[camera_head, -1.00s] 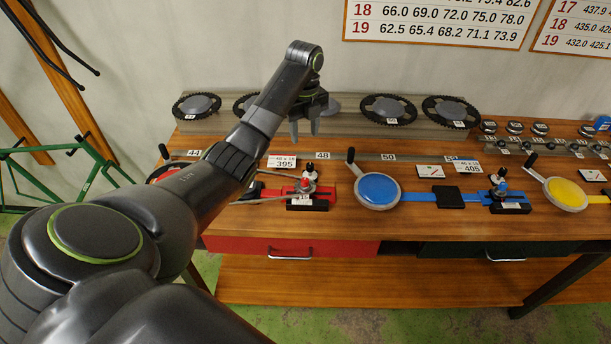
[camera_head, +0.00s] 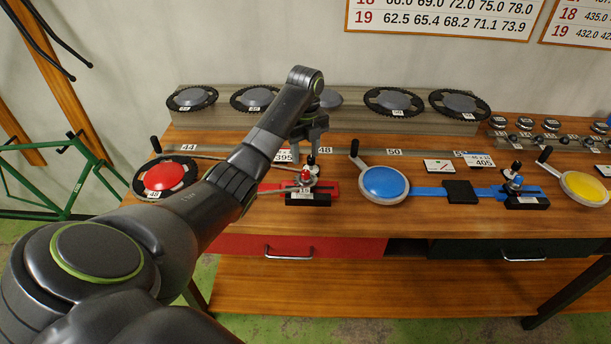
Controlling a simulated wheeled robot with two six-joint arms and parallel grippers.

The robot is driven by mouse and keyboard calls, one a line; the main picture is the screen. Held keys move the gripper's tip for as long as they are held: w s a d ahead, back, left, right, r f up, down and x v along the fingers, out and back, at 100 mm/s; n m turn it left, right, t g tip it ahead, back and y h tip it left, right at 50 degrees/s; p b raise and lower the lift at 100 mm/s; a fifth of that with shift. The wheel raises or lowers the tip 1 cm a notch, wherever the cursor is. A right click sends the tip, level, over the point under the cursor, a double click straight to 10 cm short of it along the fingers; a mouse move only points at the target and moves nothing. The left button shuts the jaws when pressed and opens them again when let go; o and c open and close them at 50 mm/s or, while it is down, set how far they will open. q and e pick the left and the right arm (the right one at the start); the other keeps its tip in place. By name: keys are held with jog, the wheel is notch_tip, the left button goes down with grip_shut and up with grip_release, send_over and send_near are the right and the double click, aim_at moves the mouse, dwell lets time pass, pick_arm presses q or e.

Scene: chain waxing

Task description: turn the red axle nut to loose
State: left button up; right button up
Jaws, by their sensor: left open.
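The red axle nut (camera_head: 306,176) sits on the black block (camera_head: 308,199) of the red station, at the middle of the bench. A small post with a black tip (camera_head: 311,160) stands just behind it. My left gripper (camera_head: 307,149) is open and empty, pointing down above and slightly behind the nut, close to the black tip. I cannot tell whether it touches the tip. The red round disc (camera_head: 164,176) with its crank lies to the left, partly beside my arm. My forearm hides part of the red station between disc and nut. My right gripper is not in view.
To the right is a blue disc (camera_head: 384,183) with a blue bar and a blue nut (camera_head: 517,181), then a yellow disc (camera_head: 586,188). Chainrings (camera_head: 394,101) stand on a rack behind. A label strip (camera_head: 395,153) runs along the bench. The bench front is clear.

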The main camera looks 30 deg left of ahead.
aim_at(305, 172)
pick_arm(q)
notch_tip(305, 172, down, 5)
jog(key=shift+r+p, duration=0.2)
jog(key=shift+p, duration=0.65)
jog(key=shift+f, duration=0.8)
grip_shut()
